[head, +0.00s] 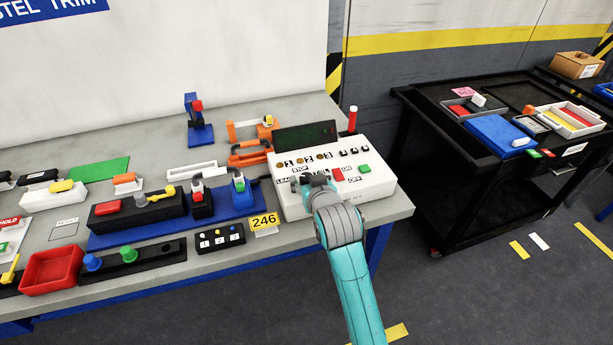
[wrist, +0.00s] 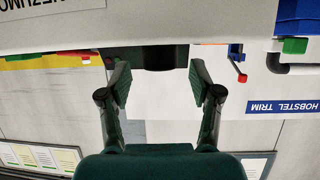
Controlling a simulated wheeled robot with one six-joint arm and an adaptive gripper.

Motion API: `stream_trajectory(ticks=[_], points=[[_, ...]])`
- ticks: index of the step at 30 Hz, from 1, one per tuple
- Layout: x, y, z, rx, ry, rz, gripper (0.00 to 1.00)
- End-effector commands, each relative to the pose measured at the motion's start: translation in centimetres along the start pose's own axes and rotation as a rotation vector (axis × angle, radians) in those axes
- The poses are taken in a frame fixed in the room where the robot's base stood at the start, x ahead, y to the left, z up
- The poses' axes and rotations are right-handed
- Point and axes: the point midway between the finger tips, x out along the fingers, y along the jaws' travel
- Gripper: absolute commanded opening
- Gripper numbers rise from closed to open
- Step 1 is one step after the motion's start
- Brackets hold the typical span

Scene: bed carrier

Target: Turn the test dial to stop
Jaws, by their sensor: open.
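The white tester box (head: 378,186) stands at the right end of the bench, with STOP (head: 300,169) and LEAK labels on its sloped face. My gripper (head: 313,180) is at the left part of this face, just below the STOP label, and hides the dial there. In the wrist view my gripper (wrist: 160,78) is open, its two fingers apart. Contact and the dial's pointing direction cannot be told.
A red button (head: 338,174) and a green button (head: 364,168) sit right of my gripper. A dark display (head: 305,134) and a red lamp (head: 352,119) rise behind. A yellow 246 tag (head: 264,221) and a blue fixture tray (head: 140,234) lie left. A black cart (head: 470,185) stands right.

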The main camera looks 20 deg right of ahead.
Motion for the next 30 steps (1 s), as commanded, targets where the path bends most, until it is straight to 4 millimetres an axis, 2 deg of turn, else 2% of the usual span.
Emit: stream_trajectory(ticks=[6, 17, 20, 24, 25, 30], points=[[2.2, 0.0, -0.1, 0.0, 0.001, 0.0, 0.64], [2.6, 0.0, 0.0, 0.0, 0.001, 0.0, 0.64], [2.6, 0.0, 0.0, 0.0, 0.001, 0.0, 0.41], [2.6, 0.0, 0.0, 0.0, 0.001, 0.0, 0.06], [2.6, 0.0, 0.0, 0.0, 0.001, 0.0, 0.03], [2.6, 0.0, 0.0, 0.002, 0.001, 0.003, 0.03]])
